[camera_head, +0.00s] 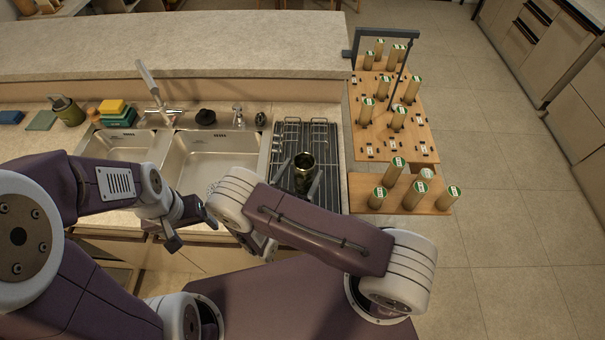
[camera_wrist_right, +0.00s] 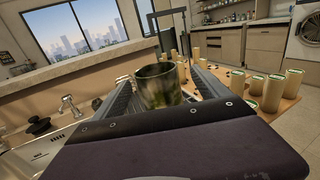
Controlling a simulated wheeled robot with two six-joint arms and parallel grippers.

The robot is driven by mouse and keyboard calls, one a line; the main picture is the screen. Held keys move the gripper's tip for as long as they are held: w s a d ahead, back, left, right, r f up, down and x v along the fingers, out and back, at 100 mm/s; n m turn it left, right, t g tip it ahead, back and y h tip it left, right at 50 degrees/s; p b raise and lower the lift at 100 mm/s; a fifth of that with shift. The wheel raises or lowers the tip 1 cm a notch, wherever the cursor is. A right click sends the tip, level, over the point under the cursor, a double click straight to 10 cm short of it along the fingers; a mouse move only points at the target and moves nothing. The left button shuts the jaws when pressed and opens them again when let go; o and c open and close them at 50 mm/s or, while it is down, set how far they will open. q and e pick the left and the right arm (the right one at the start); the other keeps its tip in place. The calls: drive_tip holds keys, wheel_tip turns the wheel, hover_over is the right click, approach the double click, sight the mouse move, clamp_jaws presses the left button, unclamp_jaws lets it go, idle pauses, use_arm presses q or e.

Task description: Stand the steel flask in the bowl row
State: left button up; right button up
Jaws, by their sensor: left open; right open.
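The steel flask (camera_head: 303,174), a dark shiny cylinder with an open top, stands upright on the ribbed draining rack (camera_head: 325,150) right of the sink. In the right wrist view the flask (camera_wrist_right: 160,85) is between the two fingers of my right gripper (camera_wrist_right: 162,95). My right gripper (camera_head: 299,178) is open, with one finger on each side of the flask; I cannot tell whether they touch it. My left gripper (camera_head: 191,231) is open and empty in front of the sink. I cannot make out which part is the bowl row; no bowls show.
The sink (camera_head: 215,150) with its tap (camera_head: 155,105) lies left of the rack. Wooden boards (camera_head: 425,150) with several green-topped cylinders stand to the right, under a grey frame (camera_head: 350,45). Sponges (camera_head: 115,108) and a green can (camera_head: 68,110) sit at the left. Open floor (camera_head: 520,200) lies further right.

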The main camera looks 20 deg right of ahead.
sight(308, 158)
drive_tip(key=shift+d, duration=0.1)
drive_tip(key=p+x, duration=0.1)
drive_tip(key=x, duration=0.2)
drive_tip(key=p+x, duration=0.1)
drive_tip(key=x, duration=0.2)
drive_tip(key=shift+w+a+f+p, duration=0.1)
drive_tip(key=shift+w+a+p, duration=0.2)
drive_tip(key=shift+p, duration=0.1)
drive_tip(key=shift+d, duration=0.1)
drive_tip(key=shift+s, duration=0.2)
drive_tip(key=shift+w, duration=0.1)
clamp_jaws()
